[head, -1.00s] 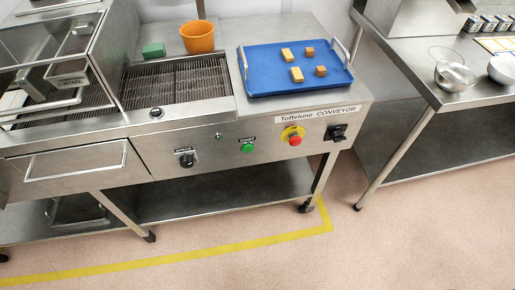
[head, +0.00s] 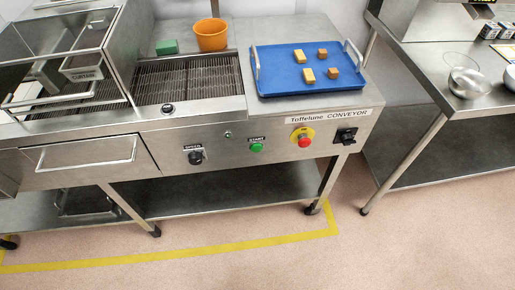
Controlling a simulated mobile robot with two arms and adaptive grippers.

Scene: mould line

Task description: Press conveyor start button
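The green start button (head: 257,147) sits on the front panel of the steel conveyor (head: 225,158) in the head view, under a small "START" label. To its right is a red stop button on a yellow plate (head: 303,138), and further right a black switch (head: 346,136). To its left is a black speed knob (head: 195,157). Nothing touches the start button. Neither of my grippers is in the head view.
A blue tray (head: 270,90) with several yellow and brown pieces stands on the conveyor's right end. An orange bucket (head: 211,36) and a green block (head: 166,47) stand behind the belt (head: 190,82). A steel table (head: 420,85) is at right. The floor in front is clear.

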